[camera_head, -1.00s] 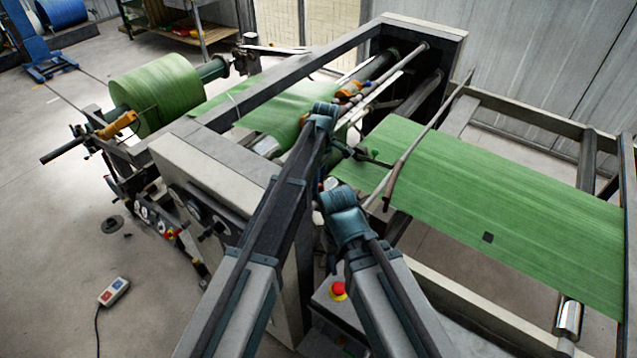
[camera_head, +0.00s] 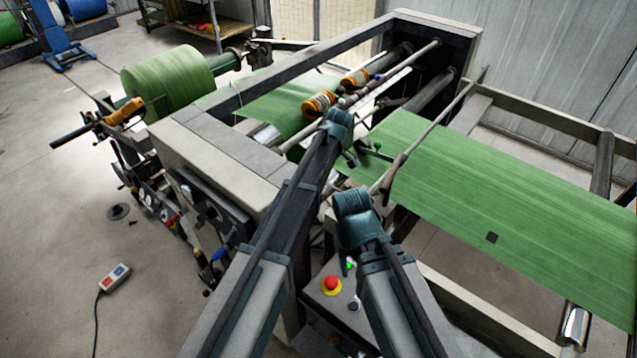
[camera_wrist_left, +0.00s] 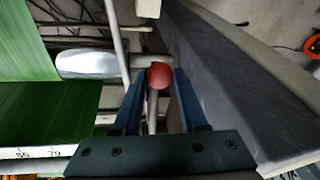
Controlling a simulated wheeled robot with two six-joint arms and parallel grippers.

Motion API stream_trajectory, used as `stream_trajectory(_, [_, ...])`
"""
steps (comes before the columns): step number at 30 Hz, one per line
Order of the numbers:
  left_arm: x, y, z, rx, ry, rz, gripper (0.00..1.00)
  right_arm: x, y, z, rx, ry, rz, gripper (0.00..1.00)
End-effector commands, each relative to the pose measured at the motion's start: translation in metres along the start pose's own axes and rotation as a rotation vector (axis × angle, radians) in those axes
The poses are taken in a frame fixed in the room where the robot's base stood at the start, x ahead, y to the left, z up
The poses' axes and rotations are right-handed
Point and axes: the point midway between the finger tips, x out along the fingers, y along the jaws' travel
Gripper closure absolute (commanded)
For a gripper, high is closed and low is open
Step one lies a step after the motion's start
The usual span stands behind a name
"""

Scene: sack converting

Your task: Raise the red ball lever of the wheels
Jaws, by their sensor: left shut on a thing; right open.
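The red ball (camera_wrist_left: 159,76) of the lever sits between the two blue fingers of my left gripper (camera_wrist_left: 160,80), which is shut on it. The lever's thin rod (camera_wrist_left: 152,115) shows below the ball, between the fingers. In the head view the ball and left gripper are hidden, and my left arm crosses the machine frame. The orange-and-white wheels (camera_head: 320,103) stand over the green web (camera_head: 270,105), with another group (camera_head: 355,77) farther back.
A dark beam (camera_wrist_left: 225,85) runs close right of the left gripper, and a silver roller (camera_wrist_left: 85,64) lies to its left. A red stop button (camera_head: 331,283) is between my arms. A green roll (camera_head: 168,82) is at left. A pendant (camera_head: 114,278) lies on the floor.

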Motion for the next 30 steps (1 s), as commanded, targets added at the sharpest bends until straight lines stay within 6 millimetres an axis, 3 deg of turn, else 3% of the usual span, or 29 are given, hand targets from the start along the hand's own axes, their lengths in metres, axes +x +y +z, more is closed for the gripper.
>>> stream_trajectory(9, [0.031, 0.005, 0.002, -0.017, 0.091, 0.019, 1.0, 0.036, -0.003, -0.002, 0.001, 0.0, 0.0, 0.5])
stream_trajectory(23, [0.034, 0.006, 0.002, -0.016, 0.085, 0.018, 1.0, 0.038, -0.004, -0.002, 0.001, 0.0, 0.0, 0.5])
stream_trajectory(24, [0.034, 0.006, 0.003, -0.016, 0.085, 0.018, 0.53, 0.038, -0.004, -0.002, 0.001, 0.0, 0.0, 0.5])
stream_trajectory(28, [0.034, 0.006, 0.002, -0.016, 0.087, 0.018, 0.29, 0.038, -0.004, -0.002, 0.001, 0.0, 0.0, 0.5])
stream_trajectory(30, [0.034, 0.006, 0.002, -0.016, 0.087, 0.018, 0.29, 0.038, -0.004, -0.002, 0.001, 0.0, 0.0, 0.5])
